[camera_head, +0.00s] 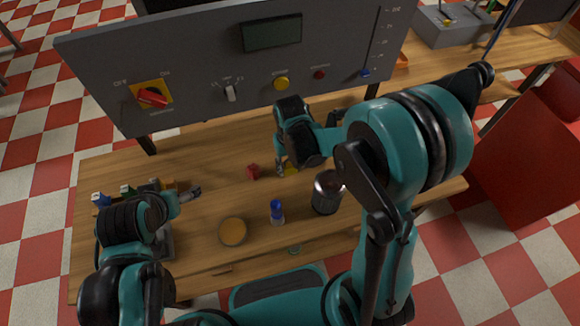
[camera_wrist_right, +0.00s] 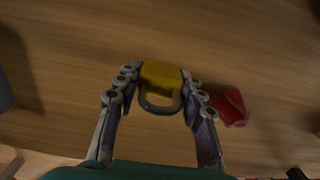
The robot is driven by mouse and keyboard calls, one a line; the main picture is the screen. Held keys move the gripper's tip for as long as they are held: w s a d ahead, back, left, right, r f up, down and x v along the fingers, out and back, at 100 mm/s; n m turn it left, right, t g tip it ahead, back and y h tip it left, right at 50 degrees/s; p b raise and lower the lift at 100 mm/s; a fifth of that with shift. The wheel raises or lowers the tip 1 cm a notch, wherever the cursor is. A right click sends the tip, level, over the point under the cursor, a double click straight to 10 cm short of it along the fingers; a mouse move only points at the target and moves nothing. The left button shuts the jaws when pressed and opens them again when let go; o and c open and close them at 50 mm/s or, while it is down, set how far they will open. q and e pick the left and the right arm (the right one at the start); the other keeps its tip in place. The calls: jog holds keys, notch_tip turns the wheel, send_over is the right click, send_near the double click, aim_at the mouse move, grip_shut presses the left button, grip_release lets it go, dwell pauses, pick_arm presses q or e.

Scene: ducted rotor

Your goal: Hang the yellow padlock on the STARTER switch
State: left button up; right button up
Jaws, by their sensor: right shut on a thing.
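The yellow padlock (camera_wrist_right: 161,76) is between the fingertips of my right gripper (camera_wrist_right: 160,84) in the right wrist view. Its grey shackle points toward the palm. My right gripper is shut on its body, just above or at the wooden bench; I cannot tell if it touches the wood. In the head view the padlock (camera_head: 291,169) is partly hidden by the right gripper (camera_head: 284,168). The grey panel (camera_head: 200,60) carries a red rotary handle on a yellow plate (camera_head: 152,95), a small lever switch (camera_head: 231,92) and a yellow knob (camera_head: 281,83). My left gripper (camera_head: 190,193) is over the bench's left side.
A red block (camera_head: 253,172) lies left of the padlock and also shows in the wrist view (camera_wrist_right: 231,107). A dark jar (camera_head: 327,193), a blue-capped bottle (camera_head: 277,211) and an orange round dish (camera_head: 232,232) stand nearer. Small coloured items sit at the bench's left.

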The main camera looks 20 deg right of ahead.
notch_tip(320, 180, up, 10)
jog(key=p, duration=0.3)
jog(key=shift+p, duration=0.3)
jog(key=shift+r, duration=0.1)
